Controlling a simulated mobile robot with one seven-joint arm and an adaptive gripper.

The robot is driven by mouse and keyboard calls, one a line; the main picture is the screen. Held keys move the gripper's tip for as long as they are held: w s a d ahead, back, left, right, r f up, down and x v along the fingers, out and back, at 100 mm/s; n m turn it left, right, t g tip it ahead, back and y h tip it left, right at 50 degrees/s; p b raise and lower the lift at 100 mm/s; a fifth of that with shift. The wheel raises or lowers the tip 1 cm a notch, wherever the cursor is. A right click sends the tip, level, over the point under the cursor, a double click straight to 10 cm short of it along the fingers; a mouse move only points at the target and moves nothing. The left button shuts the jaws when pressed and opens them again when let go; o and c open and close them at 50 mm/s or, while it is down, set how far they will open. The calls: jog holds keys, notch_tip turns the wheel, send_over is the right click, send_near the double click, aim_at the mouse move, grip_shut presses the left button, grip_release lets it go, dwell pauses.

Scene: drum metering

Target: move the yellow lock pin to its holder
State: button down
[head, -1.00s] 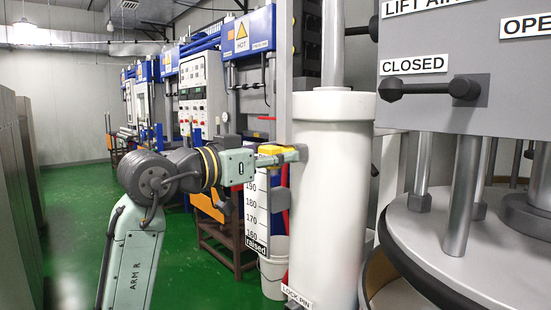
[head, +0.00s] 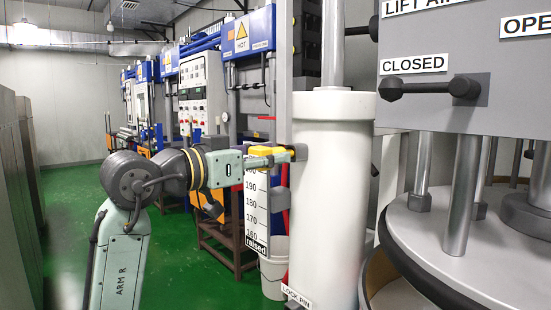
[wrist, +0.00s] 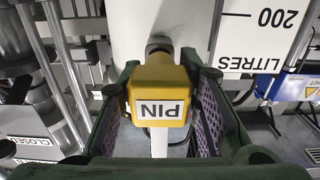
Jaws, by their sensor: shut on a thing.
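The yellow lock pin (wrist: 160,92) has a block-shaped head with a "PIN" label, upside down in the wrist view. My gripper (head: 274,156) is shut on its head, with one dark finger on each side in the wrist view. In the head view, yellow (head: 291,153) shows between my fingertips and a dark grey socket (head: 301,152) on the side of the white cylinder (head: 325,200). The pin's far end is hidden, so I cannot tell how deep it sits. A "LOCK PIN" label (head: 296,297) is low on the cylinder; no holder shows clearly there.
A litre scale board (head: 257,210) hangs just below my gripper, with a white bucket (head: 273,276) beneath. A grey panel with a "CLOSED" label (head: 414,64) and handle is at the right. The green floor (head: 180,240) at left is open.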

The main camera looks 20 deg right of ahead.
jog(key=shift+v, duration=1.95)
jog(key=shift+a, duration=0.1)
jog(key=shift+v, duration=1.9)
notch_tip(320, 180, down, 37)
jog(key=b, duration=1.2)
jog(key=shift+b, duration=0.3)
jog(key=x, duration=0.6)
